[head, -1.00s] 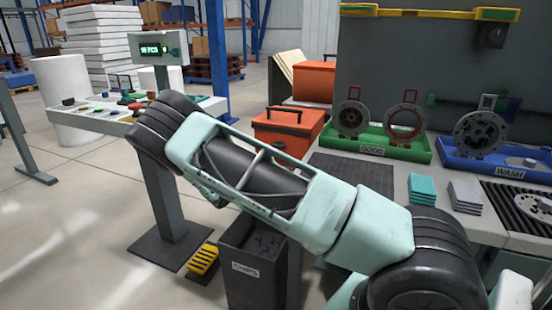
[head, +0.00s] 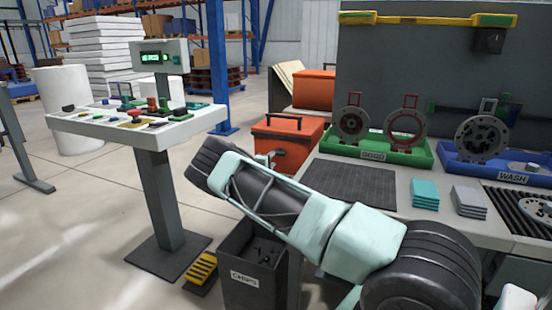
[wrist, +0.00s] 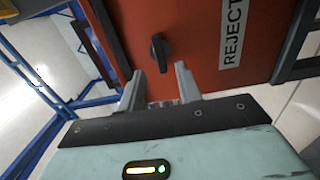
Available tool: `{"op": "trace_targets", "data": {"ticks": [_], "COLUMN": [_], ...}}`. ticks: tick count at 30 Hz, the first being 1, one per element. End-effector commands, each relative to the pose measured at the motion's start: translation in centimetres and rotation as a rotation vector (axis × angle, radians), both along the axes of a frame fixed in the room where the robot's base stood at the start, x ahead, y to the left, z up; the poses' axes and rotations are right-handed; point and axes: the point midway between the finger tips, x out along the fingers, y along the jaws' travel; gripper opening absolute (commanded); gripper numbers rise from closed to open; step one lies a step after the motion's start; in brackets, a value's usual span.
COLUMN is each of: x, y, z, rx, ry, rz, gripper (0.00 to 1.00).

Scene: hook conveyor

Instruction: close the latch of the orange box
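The orange box (head: 290,132) with a black handle stands left of the workbench in the head view. In the wrist view the orange box (wrist: 195,45) fills the upper middle, with a white REJECT label (wrist: 234,32). A small black latch (wrist: 159,52) sticks out from that orange face. My gripper (wrist: 158,84) is open and empty, its two grey fingers apart just below the latch in the picture. The latch is not between the fingertips. I cannot tell whether they touch the box. In the head view I cannot make out the fingers clearly.
A second orange box (head: 315,90) stands behind. The workbench holds a green tray (head: 376,149), a blue tray (head: 497,168) and a dark mat (head: 350,184). A control panel (head: 140,121) stands at the left, and a chips bin (head: 252,278) is below my arm. Open floor lies left.

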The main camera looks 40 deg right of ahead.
Motion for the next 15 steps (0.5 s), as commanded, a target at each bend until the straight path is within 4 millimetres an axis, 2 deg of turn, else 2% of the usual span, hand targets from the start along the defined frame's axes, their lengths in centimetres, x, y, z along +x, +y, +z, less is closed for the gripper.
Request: {"op": "trace_targets", "data": {"ticks": [1, 6, 15], "x": [0.3, 1.4, 2.1], "y": [-1.1, -3.5, -5.1], "z": [-0.1, -0.1, 0.0], "rx": [0.001, 0.000, 0.000], "ry": [-0.003, -0.001, 0.000], "rz": [-0.002, -0.001, 0.000], "gripper": [0.35, 0.35, 0.35]}}
